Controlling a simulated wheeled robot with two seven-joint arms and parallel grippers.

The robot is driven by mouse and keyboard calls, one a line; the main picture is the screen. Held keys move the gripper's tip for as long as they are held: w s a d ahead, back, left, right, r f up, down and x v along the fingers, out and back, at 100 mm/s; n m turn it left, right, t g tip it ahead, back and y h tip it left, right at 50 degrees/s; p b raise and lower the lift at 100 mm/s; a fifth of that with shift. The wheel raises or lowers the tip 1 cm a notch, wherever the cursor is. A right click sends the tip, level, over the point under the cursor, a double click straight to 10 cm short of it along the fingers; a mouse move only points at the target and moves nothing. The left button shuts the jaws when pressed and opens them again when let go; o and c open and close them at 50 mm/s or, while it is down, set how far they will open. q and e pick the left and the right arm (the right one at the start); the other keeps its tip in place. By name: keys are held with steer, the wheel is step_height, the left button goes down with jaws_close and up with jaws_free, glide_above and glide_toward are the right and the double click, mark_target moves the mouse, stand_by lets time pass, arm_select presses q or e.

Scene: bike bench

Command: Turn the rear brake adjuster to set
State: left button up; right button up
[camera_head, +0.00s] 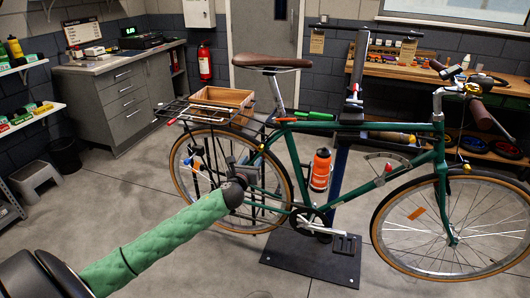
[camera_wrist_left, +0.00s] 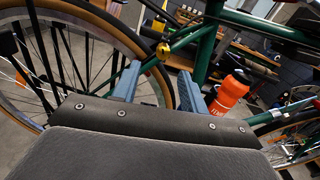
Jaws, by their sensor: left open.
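The green bike (camera_head: 355,210) is held upright in a work stand. A small brass-yellow round knob, which looks like the rear brake adjuster (camera_wrist_left: 163,50), sits on the green frame tube by the rear wheel. It is tiny in the head view (camera_head: 261,147). My left gripper (camera_head: 252,165) is beside the rear wheel, close to the knob. In the left wrist view its two blue-grey fingers (camera_wrist_left: 157,78) are apart with nothing held between them. The knob shows just beyond the fingertips, between them, apparently not touched. My right gripper is in neither view.
The rear wheel (camera_wrist_left: 115,30) and its spokes are close on the gripper's left. An orange bottle (camera_head: 321,170) sits on the frame to the right. A wooden crate (camera_head: 222,97) is on the rear rack above.

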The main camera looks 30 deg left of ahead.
mark_target(260, 150)
arm_select(q)
steer(key=w, duration=0.2)
steer(key=w+m+p, duration=0.1)
steer(key=w+a+m, duration=0.1)
steer(key=w, duration=0.1)
steer(key=shift+w+r, duration=0.15)
steer(key=shift+w, duration=0.2)
steer(key=shift+p+x, duration=0.45)
steer(key=shift+x, duration=0.6)
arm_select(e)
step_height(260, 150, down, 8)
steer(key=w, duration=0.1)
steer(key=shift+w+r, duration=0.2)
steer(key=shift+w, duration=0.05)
arm_select(q)
jaws_close()
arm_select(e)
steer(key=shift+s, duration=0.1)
